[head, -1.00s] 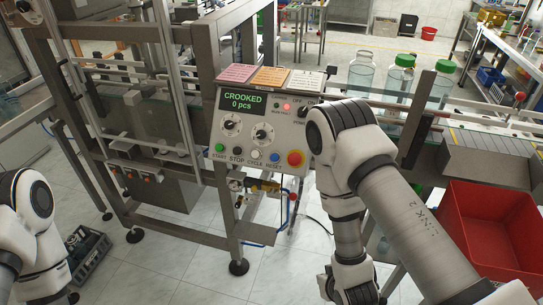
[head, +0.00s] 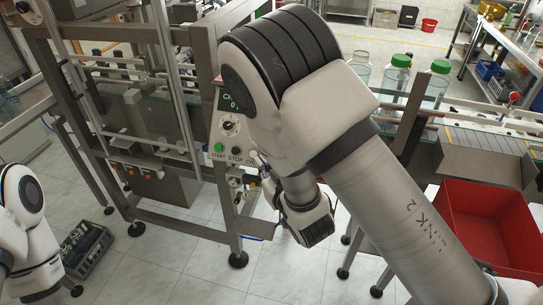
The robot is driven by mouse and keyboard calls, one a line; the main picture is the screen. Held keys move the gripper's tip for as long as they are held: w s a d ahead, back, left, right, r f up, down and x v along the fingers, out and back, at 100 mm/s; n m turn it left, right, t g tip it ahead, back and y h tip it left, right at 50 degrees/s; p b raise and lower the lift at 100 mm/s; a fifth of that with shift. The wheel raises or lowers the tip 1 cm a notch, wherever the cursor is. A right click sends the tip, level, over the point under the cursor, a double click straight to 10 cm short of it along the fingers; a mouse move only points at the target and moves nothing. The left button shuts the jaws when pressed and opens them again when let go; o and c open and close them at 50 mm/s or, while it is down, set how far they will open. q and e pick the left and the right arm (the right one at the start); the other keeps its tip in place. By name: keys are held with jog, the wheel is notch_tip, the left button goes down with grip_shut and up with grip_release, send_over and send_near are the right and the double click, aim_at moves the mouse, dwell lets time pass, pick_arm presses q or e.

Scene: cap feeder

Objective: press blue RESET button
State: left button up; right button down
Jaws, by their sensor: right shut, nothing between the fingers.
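The control panel (head: 222,155) of the cap feeder is largely covered by my right arm. The blue RESET button is hidden behind that arm. On the panel's left part, the green START button (head: 217,147), the black STOP button (head: 236,150) and a dial (head: 229,124) still show. The green-lettered display (head: 231,100) is partly cut off by the arm. My right gripper (head: 260,165) is shut and empty, at the lower part of the panel, just right of STOP. I cannot tell whether it touches the panel. My left gripper is not in view.
A red bin (head: 490,225) stands at the lower right. Jars with green caps (head: 399,62) stand on the conveyor behind my right arm. A steel machine frame (head: 130,100) is left of the panel. A grey crate (head: 84,248) lies on the floor at left.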

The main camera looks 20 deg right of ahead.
jog(key=shift+w+a+r, duration=0.1)
jog(key=shift+a+r, duration=0.05)
jog(key=w+d+f+b, duration=0.4)
jog(key=w+f, duration=0.1)
jog(key=w, duration=0.1)
jog(key=shift+f+b, duration=0.15)
jog(key=shift+b, duration=0.15)
jog(key=shift+d, duration=0.1)
dwell(1.3)
jog(key=shift+w+d+f+b, duration=0.2)
jog(key=shift+w+f+b, duration=0.05)
jog(key=shift+b, duration=0.05)
jog(key=shift+w+d+f, duration=0.15)
jog(key=shift+w+f, duration=0.05)
dwell(0.7)
jog(key=shift+r, duration=0.1)
jog(key=shift+s+a+r, duration=0.4)
jog(key=shift+s, duration=0.15)
